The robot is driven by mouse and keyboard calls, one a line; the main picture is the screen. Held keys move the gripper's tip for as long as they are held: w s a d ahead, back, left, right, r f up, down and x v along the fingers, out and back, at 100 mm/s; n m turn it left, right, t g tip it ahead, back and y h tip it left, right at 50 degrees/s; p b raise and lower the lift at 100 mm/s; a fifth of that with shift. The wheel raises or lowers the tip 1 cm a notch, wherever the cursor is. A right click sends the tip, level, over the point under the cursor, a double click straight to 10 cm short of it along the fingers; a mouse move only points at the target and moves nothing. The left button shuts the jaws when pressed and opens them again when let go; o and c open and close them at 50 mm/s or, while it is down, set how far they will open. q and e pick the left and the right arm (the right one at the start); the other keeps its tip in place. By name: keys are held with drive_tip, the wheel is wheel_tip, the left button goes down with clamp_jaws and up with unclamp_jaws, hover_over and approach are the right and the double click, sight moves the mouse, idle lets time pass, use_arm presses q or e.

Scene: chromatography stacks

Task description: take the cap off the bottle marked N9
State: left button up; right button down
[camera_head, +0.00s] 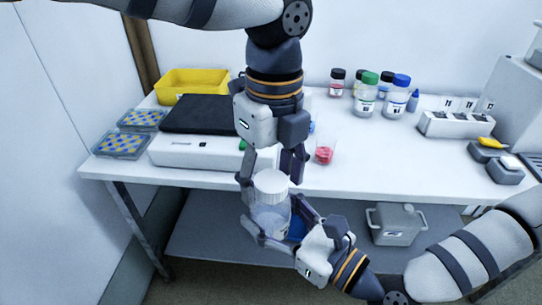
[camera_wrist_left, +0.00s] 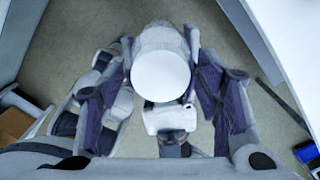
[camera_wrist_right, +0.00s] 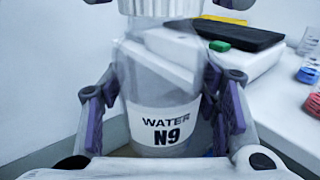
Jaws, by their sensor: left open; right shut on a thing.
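The bottle marked N9 (camera_head: 268,217) is clear with a white ribbed cap (camera_head: 271,181). Its label, reading WATER N9, faces the right wrist view (camera_wrist_right: 166,133). My right gripper (camera_head: 277,224) is shut around the bottle's body and holds it upright in the air before the table's front edge. The cap is on the bottle; it shows as a white disc in the left wrist view (camera_wrist_left: 161,75). My left gripper (camera_head: 268,178) points down from above, open, with its fingers on either side of the cap. Contact with the cap cannot be made out.
The white table (camera_head: 400,170) lies behind the bottle. On it are a balance-like device (camera_head: 190,150), a yellow bin (camera_head: 190,82), a small beaker of red stuff (camera_head: 324,154) and several capped bottles, one green-capped (camera_head: 367,95). A grey box (camera_head: 396,224) sits on the lower shelf.

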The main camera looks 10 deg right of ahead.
use_arm(q)
drive_tip(key=c, duration=1.2)
drive_tip(key=n, duration=0.7)
drive_tip(key=shift+n, duration=0.4)
drive_tip(key=n, duration=0.4)
drive_tip(key=shift+r, duration=0.1)
drive_tip(key=n, duration=0.7)
drive_tip(key=shift+n, duration=0.4)
drive_tip(key=n, duration=0.3)
drive_tip(key=shift+n, duration=0.4)
drive_tip(key=o, duration=1.3)
